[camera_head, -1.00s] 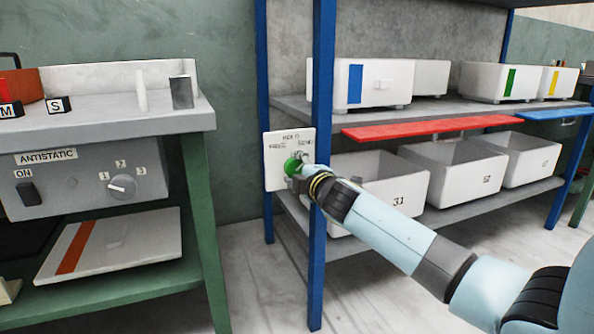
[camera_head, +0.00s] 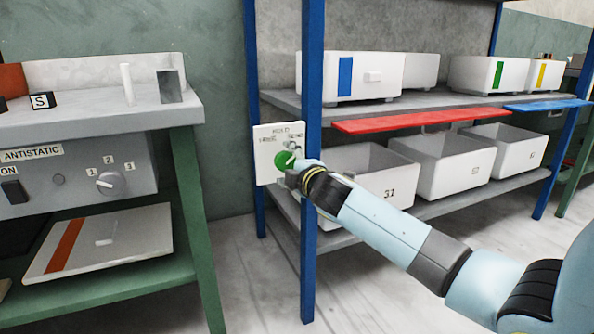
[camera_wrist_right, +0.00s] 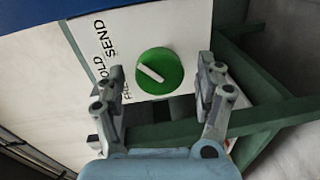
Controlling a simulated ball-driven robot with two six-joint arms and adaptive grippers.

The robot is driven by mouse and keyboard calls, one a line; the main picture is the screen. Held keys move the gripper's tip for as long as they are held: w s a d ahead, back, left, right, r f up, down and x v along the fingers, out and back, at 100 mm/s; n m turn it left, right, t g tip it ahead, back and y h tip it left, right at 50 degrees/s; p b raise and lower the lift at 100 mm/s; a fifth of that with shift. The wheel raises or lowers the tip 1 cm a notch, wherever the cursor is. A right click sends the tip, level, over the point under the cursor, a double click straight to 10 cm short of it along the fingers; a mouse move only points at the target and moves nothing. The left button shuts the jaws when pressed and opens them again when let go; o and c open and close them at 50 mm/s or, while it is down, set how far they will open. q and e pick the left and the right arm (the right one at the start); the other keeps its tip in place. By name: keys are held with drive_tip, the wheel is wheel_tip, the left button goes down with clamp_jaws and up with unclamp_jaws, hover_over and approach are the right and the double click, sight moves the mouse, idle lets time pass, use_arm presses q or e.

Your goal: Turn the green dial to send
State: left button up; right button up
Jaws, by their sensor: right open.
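The green dial (camera_head: 284,160) sits on a white plate (camera_head: 265,160) marked FREE, HOLD and SEND, beside a blue shelf post. In the right wrist view, the dial (camera_wrist_right: 160,71) is round with a white bar slanting to the upper left, roughly between the HOLD and SEND lettering. My right gripper (camera_wrist_right: 161,68) is open, with one finger on each side of the dial and visible gaps between. In the head view, my right gripper (camera_head: 292,158) is small and partly overlaps the dial. My left gripper is out of view.
A blue post (camera_head: 312,240) stands just right of the plate, close to my right arm. A green bench (camera_head: 190,205) with an antistatic box (camera_head: 70,180) stands left.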

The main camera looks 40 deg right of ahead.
drive_tip(key=f+v, duration=0.1)
drive_tip(key=v, duration=1)
drive_tip(key=shift+s+r, duration=0.15)
drive_tip(key=shift+r, duration=0.3)
